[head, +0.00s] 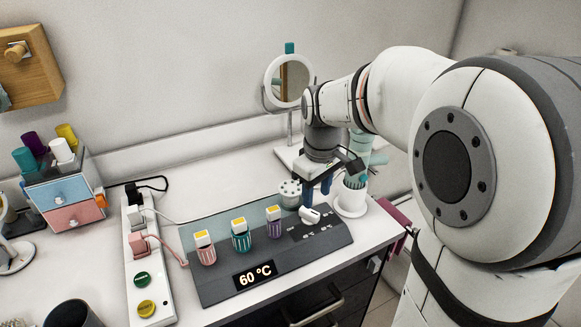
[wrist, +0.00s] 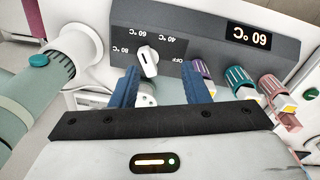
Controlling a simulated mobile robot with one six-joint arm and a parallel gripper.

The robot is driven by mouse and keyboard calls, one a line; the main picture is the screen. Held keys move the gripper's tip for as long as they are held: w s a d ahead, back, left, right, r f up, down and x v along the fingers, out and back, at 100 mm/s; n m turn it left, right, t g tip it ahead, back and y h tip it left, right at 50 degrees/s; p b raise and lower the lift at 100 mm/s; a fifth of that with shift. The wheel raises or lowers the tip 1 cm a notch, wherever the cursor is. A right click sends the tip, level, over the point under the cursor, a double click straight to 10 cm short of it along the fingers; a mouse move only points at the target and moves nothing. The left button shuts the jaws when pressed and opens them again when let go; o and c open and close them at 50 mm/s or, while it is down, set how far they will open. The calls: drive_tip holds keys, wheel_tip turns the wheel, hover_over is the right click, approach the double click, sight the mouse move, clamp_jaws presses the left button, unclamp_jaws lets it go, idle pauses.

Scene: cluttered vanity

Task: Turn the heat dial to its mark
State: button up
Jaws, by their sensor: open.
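The heat dial (head: 310,215) is a white knob on the right part of a dark grey control panel (head: 215,290). In the wrist view the dial (wrist: 148,60) has a dark line on its top and stands among the labels OFF, 40 °C, 60 °C and 80; its line points roughly toward 60 °C. A display (head: 255,274) on the panel reads 60 °C. My gripper (head: 316,198) is open, with blue fingers pointing down just behind the dial. In the wrist view the open fingers (wrist: 160,76) frame the dial's near side without visible contact.
Pink, teal and purple ribbed pieces (head: 240,236) with yellow-and-white tops stand left of the dial. A white holder with a teal device (head: 350,200) stands close to the right. A round mirror (head: 289,80) is behind. A power strip (head: 140,240) lies at the left.

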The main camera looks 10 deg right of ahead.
drive_tip(key=n, duration=0.2)
approach(309, 215)
drive_tip(key=shift+w+d+f+g+b, duration=0.2)
drive_tip(key=shift+w+f+g+b, duration=0.1)
drive_tip(key=shift+w, duration=0.4)
drive_tip(key=shift+w+f, duration=0.2)
drive_tip(key=shift+f, duration=0.05)
wheel_tip(309, 215, down, 7)
drive_tip(key=shift+f, duration=0.2)
drive_tip(key=shift+c, duration=0.4)
clamp_jaws()
